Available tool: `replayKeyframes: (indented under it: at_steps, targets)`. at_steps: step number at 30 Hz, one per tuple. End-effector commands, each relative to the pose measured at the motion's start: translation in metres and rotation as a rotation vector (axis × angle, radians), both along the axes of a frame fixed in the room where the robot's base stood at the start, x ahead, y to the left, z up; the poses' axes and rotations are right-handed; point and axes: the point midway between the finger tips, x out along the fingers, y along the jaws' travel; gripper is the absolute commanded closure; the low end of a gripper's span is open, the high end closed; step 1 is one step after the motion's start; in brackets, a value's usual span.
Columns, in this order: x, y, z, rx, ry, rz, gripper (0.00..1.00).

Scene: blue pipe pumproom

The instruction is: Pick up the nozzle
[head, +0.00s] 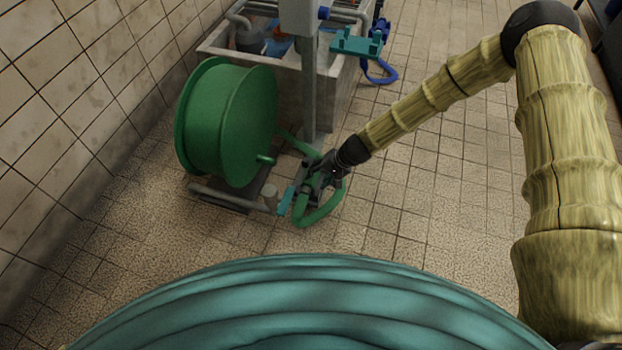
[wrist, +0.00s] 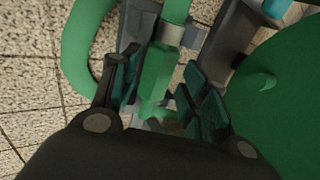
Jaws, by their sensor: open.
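In the wrist view, a green, faceted piece with a grey collar, seemingly the nozzle (wrist: 155,85), lies between the two fingers of my gripper (wrist: 162,98). My gripper is open, with a finger on either side of it; I cannot tell whether either touches it. In the head view my gripper (head: 313,184) is low beside the reel, and it hides most of the nozzle there. A green hose (head: 322,212) loops around the gripper; it also shows in the wrist view (wrist: 78,50).
A green hose reel (head: 230,120) stands just left of the gripper, on a dark base with a grey pipe (head: 230,197). A grey post (head: 309,90) and a concrete basin (head: 340,95) stand behind. A tiled wall (head: 80,100) is at left. The floor (head: 440,200) at right is clear.

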Motion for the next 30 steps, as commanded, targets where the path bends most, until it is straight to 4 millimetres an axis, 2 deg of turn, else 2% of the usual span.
replayKeyframes:
  at_steps: [12, 22, 23, 28, 30]
  targets:
    - [0.012, 0.019, -0.039, 0.000, 0.000, 0.000, 0.55]
    - [0.013, 0.023, -0.042, 0.000, -0.001, -0.001, 0.55]
    - [0.013, 0.023, -0.042, 0.000, 0.000, 0.000, 0.59]
    - [0.013, 0.023, -0.042, 0.000, 0.000, 0.000, 0.90]
    - [0.013, 0.023, -0.042, 0.000, 0.000, 0.000, 0.91]
